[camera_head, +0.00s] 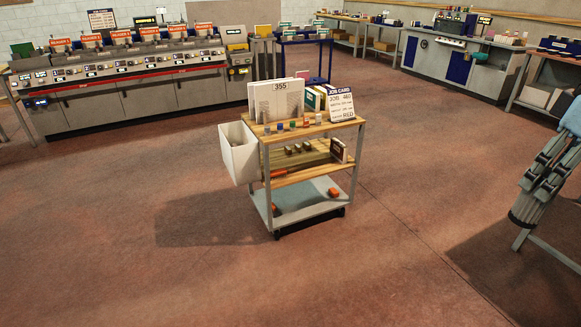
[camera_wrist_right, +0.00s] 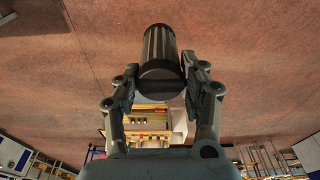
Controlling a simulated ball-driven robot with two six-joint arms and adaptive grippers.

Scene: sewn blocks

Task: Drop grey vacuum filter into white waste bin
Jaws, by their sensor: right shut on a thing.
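My right gripper (camera_head: 541,180) is at the right edge of the head view, pointing down. It is shut on the grey vacuum filter (camera_wrist_right: 160,48), a dark grey ribbed cylinder that shows between the two fingers of the gripper (camera_wrist_right: 163,85) in the right wrist view. In the head view the filter's ribbed end (camera_head: 524,212) sticks out below the fingers. The white waste bin (camera_head: 239,157) hangs at the left side of the cart, well to the left of my right gripper. Its inside is mostly hidden. My left gripper is not in view.
The wooden-topped cart (camera_head: 345,122) stands mid-floor, holding white folders (camera_head: 274,100), a job card (camera_head: 340,104) and small coloured items. Machines (camera_head: 130,75) line the back left, and a workbench (camera_head: 450,65) stands at the back right. Open floor (camera_head: 420,200) lies between the cart and my right gripper.

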